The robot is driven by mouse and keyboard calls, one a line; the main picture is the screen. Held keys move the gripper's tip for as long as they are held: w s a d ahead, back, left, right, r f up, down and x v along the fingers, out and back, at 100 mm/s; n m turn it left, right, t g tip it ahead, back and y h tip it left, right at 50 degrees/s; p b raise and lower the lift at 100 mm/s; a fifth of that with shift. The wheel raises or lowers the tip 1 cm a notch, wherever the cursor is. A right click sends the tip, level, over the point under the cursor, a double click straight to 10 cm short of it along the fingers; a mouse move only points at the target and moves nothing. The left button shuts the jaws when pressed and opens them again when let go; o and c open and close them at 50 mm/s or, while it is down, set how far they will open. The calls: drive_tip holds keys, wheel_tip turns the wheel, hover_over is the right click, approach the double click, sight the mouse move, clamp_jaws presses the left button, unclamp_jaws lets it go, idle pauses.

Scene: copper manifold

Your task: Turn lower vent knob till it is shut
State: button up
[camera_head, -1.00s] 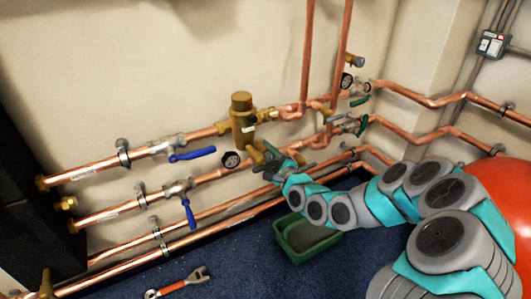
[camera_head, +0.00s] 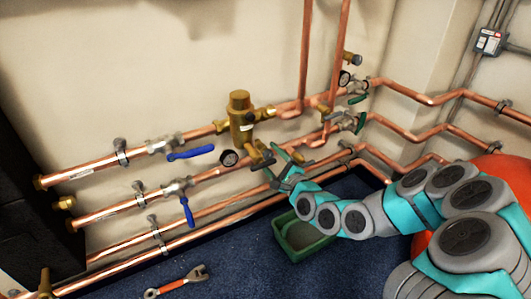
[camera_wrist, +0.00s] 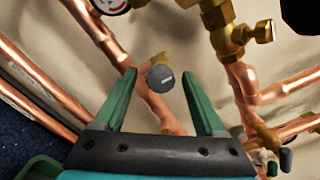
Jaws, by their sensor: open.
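A round dark grey knob (camera_wrist: 160,78) with a white line across its face shows in the wrist view, on a small brass fitting at a copper pipe. The line is slightly tilted from level. My gripper (camera_wrist: 160,74) is open, with one green finger on each side of the knob and a visible gap on both sides. In the head view my gripper (camera_head: 268,160) is by the lower pipes under the brass valve (camera_head: 241,118); there the knob is hard to tell from my fingers.
A pressure gauge (camera_head: 229,158) sits just left of my gripper. Blue lever handles (camera_head: 190,153) are farther left. Another grey-capped fitting (camera_head: 353,59) is at the upper right. A green tray (camera_head: 318,252) and a wrench (camera_head: 178,283) lie on the blue floor.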

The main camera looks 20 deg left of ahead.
drive_tip(key=shift+v, duration=1.85)
drive_tip(key=shift+r, duration=0.1)
drive_tip(key=s+d+r+n+g+h+p, duration=0.1)
drive_tip(key=s+d+n+g+h+p, duration=0.35)
drive_tip(key=d, duration=0.65)
drive_tip(key=s+d+r+n+g+h+p, duration=0.1)
drive_tip(key=s+d+n+g+h, duration=0.2)
drive_tip(key=s+d+n+h, duration=0.5)
drive_tip(key=s+d+r+n+g+p, duration=0.1)
drive_tip(key=s+d+r+g, duration=0.1)
drive_tip(key=s+d, duration=0.3)
drive_tip(key=s+d+r+n+g+h, duration=0.1)
drive_tip(key=s+d+r, duration=0.3)
drive_tip(key=s, duration=0.9)
drive_tip(key=s+d+r+n+g+p, duration=0.1)
drive_tip(key=s+d+r+g, duration=0.2)
drive_tip(key=s, duration=0.5)
drive_tip(key=d+r, duration=0.1)
drive_tip(key=d, duration=0.1)
drive_tip(key=shift+s+d+p, duration=0.35)
drive_tip(key=shift+s, duration=0.05)
